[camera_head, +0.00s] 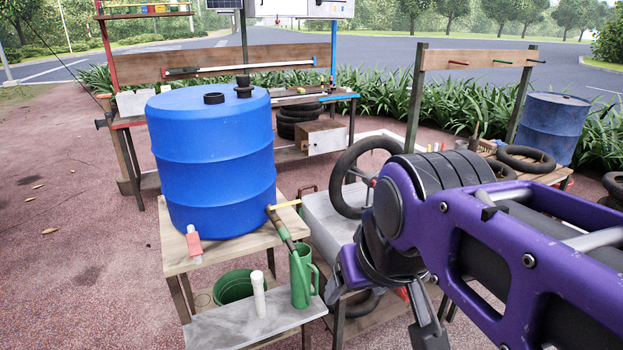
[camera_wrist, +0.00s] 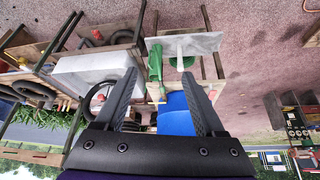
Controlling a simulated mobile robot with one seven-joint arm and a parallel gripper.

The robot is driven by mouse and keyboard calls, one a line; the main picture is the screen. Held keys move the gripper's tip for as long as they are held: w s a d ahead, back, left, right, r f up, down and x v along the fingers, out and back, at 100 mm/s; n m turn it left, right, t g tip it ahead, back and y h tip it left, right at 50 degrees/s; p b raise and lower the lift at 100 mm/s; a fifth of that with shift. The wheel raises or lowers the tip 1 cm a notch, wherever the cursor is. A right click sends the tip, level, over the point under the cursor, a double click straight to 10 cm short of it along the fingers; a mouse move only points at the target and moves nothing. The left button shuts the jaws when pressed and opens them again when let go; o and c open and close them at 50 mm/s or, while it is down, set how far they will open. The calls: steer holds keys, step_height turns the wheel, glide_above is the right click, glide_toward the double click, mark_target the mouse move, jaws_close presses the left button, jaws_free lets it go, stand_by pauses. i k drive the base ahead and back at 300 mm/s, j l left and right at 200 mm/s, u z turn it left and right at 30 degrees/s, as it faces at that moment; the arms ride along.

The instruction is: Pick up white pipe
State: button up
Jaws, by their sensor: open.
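The white pipe (camera_head: 259,293) stands upright on a low grey board (camera_head: 225,329) below and in front of the blue barrel. It also shows in the wrist view (camera_wrist: 180,48), small, beyond my fingertips and a little right of the middle. My gripper (camera_head: 384,312) is open and empty, to the right of the pipe and clearly apart from it in the head view. Both fingers of my gripper (camera_wrist: 160,73) show spread in the wrist view, with nothing between them but background.
A green jug (camera_head: 302,277) stands close right of the pipe, and a green bucket (camera_head: 233,287) sits behind it. The blue barrel (camera_head: 215,160) stands on a wooden table (camera_head: 180,259) with a red-capped tube (camera_head: 194,244).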

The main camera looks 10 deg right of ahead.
mark_target(256, 276)
steer(key=z, duration=0.7)
steer(key=i+j+u, duration=0.3)
steer(key=i+l, duration=0.05)
steer(key=i, duration=0.05)
